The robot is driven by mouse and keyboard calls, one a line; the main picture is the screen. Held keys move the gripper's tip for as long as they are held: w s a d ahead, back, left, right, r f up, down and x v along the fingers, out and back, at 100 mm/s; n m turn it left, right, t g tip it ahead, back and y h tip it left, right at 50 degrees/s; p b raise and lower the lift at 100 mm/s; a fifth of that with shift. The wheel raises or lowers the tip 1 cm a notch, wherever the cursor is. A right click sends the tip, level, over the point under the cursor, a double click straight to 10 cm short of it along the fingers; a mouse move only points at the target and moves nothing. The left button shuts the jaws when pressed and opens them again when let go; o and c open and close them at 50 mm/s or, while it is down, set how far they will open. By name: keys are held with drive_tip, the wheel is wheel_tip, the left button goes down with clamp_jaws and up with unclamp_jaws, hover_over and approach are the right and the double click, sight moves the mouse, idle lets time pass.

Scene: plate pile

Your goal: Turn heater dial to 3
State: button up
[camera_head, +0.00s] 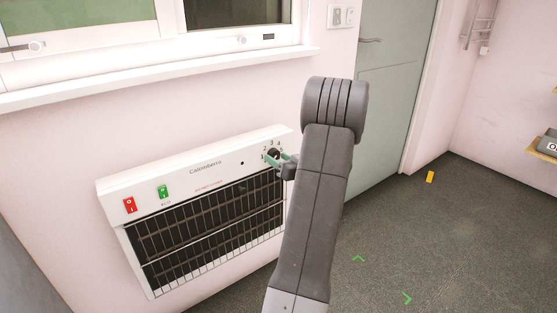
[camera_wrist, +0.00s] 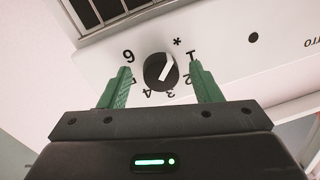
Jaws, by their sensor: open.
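The heater dial (camera_wrist: 153,77) is a round black knob with a white pointer, on the white top panel of the wall heater (camera_head: 112,187). Its pointer is turned toward the star mark, near the 1, on the printed ring of numbers. In the wrist view the 3 lies on the dial's near side, toward my gripper. My gripper (camera_wrist: 161,67) is open, with one green finger on each side of the dial and visible gaps between. In the head view the dial (camera_head: 273,153) is partly hidden by my gripper (camera_head: 277,159).
A red switch (camera_head: 130,205) and a green switch (camera_head: 163,191) sit at the heater's left end, above its dark grille (camera_head: 190,240). A window sill (camera_head: 200,72) runs above. A grey-green door (camera_head: 395,110) stands to the right. A yellow block (camera_head: 430,177) lies on the floor.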

drive_tip(key=shift+w+a, duration=0.15)
drive_tip(key=shift+w, duration=0.05)
drive_tip(key=c, duration=1)
drive_tip(key=shift+f+b, duration=0.1)
drive_tip(key=shift+b, duration=0.3)
